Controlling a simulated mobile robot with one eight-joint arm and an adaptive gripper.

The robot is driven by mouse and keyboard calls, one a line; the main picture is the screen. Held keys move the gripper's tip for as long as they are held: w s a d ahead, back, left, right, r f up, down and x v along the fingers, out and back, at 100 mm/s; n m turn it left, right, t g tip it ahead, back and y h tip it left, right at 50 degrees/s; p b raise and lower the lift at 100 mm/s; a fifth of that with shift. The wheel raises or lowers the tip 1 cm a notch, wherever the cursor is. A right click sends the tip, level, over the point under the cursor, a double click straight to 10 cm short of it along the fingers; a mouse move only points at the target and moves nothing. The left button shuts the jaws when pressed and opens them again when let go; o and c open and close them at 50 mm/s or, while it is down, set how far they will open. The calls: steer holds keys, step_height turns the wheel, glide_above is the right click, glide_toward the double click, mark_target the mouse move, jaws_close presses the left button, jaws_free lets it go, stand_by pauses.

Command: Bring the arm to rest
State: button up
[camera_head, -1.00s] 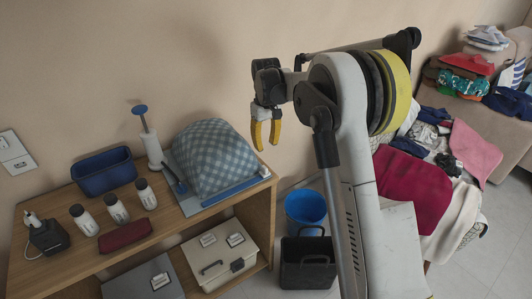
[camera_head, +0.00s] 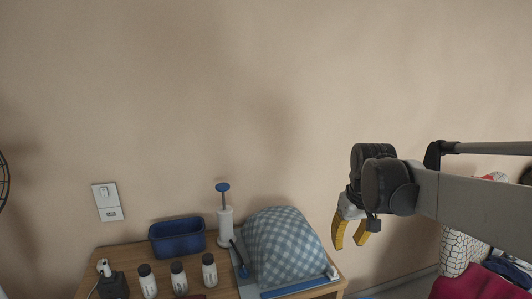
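My gripper (camera_head: 350,236) hangs at the right of the wooden table, with its yellow fingers pointing down. The fingers are spread apart and nothing shows between them. My arm (camera_head: 470,200) reaches in from the right edge of the view, its link nearly level. The gripper is in front of the wall, just right of a blue checked cloth-covered mound (camera_head: 285,248), and appears apart from it.
The wooden table (camera_head: 95,265) holds a blue bin (camera_head: 177,238), several dark-capped bottles (camera_head: 179,278), a white roll holder (camera_head: 225,225) and a dark charger (camera_head: 113,287). Laundry (camera_head: 475,285) lies at the lower right. The wall above is bare except for a switch plate (camera_head: 107,202).

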steer(key=s+a+f+m+t, duration=0.1)
steer(key=s+t, duration=0.1)
steer(key=s, duration=0.8)
steer(key=s+a+f+m+t, duration=0.1)
steer(key=s+t, duration=0.1)
steer(key=s, duration=0.9)
steer(key=shift+s+a+f, duration=0.15)
steer(key=shift+a+f, duration=0.05)
steer(key=shift+f, duration=0.2)
stand_by(2.3)
